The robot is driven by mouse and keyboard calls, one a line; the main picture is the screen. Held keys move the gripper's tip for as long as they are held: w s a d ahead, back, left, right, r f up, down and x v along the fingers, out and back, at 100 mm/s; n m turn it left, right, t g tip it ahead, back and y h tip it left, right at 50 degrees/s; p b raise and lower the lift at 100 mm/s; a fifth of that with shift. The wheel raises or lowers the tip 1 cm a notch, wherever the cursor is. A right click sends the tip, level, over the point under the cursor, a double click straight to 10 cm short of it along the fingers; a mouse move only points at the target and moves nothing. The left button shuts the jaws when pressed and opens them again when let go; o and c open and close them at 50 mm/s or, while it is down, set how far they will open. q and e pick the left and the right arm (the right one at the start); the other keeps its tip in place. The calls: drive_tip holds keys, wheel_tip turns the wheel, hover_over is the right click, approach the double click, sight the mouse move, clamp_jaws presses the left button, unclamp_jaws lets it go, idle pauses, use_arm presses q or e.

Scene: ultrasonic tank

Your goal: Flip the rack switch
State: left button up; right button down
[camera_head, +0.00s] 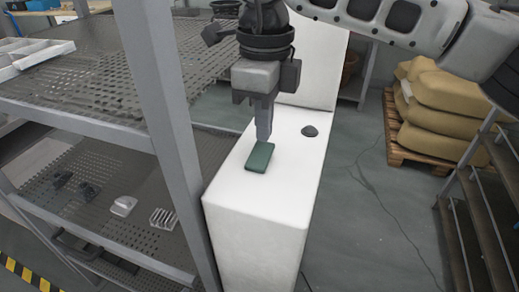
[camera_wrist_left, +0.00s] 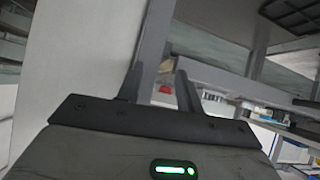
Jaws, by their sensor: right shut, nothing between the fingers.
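A green rectangular piece (camera_head: 260,157), apparently the switch, sits on the top of a white box-shaped unit (camera_head: 262,240) in the head view. My right gripper (camera_head: 263,138) points straight down with its fingers shut and empty. Its tips are at the far edge of the green piece; I cannot tell whether they touch it. My left gripper (camera_wrist_left: 160,88) shows only in the left wrist view, with its two dark fingers apart and nothing between them.
A dark round knob (camera_head: 309,131) stands on the unit's top, right of the gripper. A grey perforated metal shelf rack (camera_head: 165,130) is close on the left. Tan sacks (camera_head: 445,105) lie on a pallet at right. Floor between is free.

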sight(264, 146)
drive_tip(key=shift+f+b, duration=0.8)
drive_tip(key=shift+f, duration=0.25)
drive_tip(key=shift+r, duration=0.15)
idle(0.3)
drive_tip(key=shift+r+p, duration=2.45)
drive_tip(key=shift+r, duration=1)
